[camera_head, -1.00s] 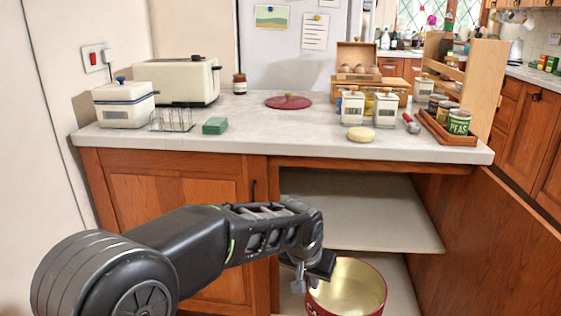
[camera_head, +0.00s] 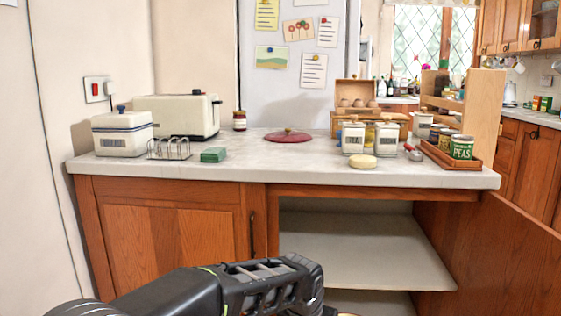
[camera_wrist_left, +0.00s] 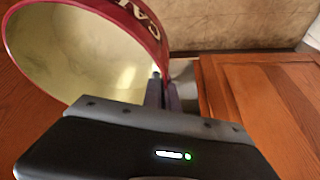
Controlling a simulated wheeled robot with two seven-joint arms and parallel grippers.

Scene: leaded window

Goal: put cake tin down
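The cake tin is a round red tin with pale lettering outside and a cream inside. It fills the upper left of the left wrist view (camera_wrist_left: 85,50), open and tilted in that picture. In the head view only a sliver of its rim shows at the bottom edge. My left gripper (camera_wrist_left: 162,92) has its fingers together at the tin's rim and appears to pinch its wall. In the head view my left arm reaches from the bottom left, with the gripper mostly cut off below. My right gripper is not in view.
An open cupboard has a middle shelf (camera_head: 365,250) that is bare. Its open door (camera_head: 500,255) stands at the right. On the worktop (camera_head: 250,165) are a red lid (camera_head: 288,137), a toaster (camera_head: 178,116), a white box (camera_head: 121,134), canisters (camera_head: 353,138) and a tray of tins (camera_head: 447,156).

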